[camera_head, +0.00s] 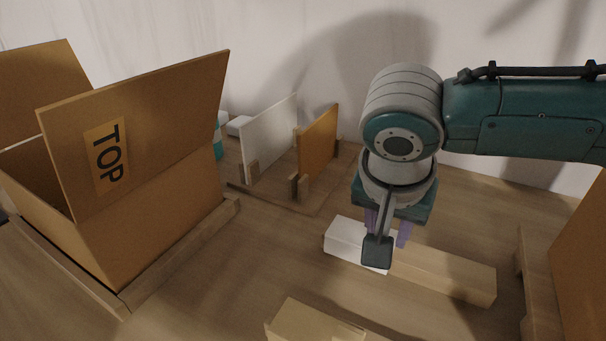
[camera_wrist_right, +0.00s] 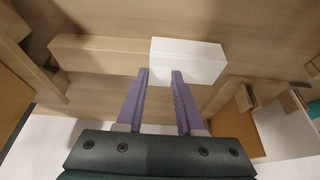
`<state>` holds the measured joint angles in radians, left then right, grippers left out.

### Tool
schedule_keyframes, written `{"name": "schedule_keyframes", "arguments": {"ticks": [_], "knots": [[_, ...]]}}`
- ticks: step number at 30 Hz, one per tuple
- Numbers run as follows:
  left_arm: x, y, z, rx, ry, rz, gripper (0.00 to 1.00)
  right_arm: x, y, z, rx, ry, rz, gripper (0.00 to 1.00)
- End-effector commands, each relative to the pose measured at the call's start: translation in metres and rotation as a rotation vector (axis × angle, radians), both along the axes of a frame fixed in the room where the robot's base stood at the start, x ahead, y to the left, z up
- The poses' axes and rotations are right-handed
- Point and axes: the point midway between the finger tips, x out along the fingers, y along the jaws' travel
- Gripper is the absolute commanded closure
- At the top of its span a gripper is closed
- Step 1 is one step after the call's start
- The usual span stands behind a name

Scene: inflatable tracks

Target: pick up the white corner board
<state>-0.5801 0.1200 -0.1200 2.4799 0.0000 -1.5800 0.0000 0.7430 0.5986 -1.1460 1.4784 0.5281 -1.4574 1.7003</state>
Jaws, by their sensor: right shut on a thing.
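The white corner board, a white block (camera_head: 344,239), lies on the table below my right gripper, end to end with a tan wooden block (camera_head: 445,273). It also shows in the right wrist view (camera_wrist_right: 196,62). My right gripper (camera_head: 388,232) points down at the end of the white block nearest the tan one. Its two purple fingers (camera_wrist_right: 160,75) are a little apart and shut on the white block; the exact contact is partly hidden by the wrist. Whether the block is off the table I cannot tell. My left gripper is not in view.
An open cardboard box (camera_head: 150,215) marked TOP stands on the left in a wooden frame. A rack behind holds a white panel (camera_head: 270,135) and an orange panel (camera_head: 318,142). Another tan block (camera_head: 315,322) lies in front. A brown panel (camera_head: 585,265) stands on the right.

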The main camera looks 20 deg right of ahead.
Motion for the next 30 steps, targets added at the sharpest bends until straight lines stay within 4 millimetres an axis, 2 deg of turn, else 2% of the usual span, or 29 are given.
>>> {"name": "schedule_keyframes", "arguments": {"ticks": [8, 18, 21, 24, 30], "knots": [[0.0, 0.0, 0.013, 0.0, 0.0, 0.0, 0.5, 0.001, 0.0, 0.048, 0.003, -0.005, 0.0, 1.0], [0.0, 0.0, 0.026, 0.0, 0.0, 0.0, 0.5, 0.001, 0.001, 0.143, 0.003, -0.007, 0.002, 1.0], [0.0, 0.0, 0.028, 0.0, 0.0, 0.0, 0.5, 0.001, 0.001, 0.165, 0.003, -0.005, 0.0, 1.0], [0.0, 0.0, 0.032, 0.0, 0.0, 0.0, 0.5, 0.001, 0.0, 0.181, 0.001, -0.004, 0.001, 1.0], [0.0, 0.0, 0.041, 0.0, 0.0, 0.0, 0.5, 0.001, 0.0, 0.201, 0.002, -0.001, 0.001, 1.0]]}}
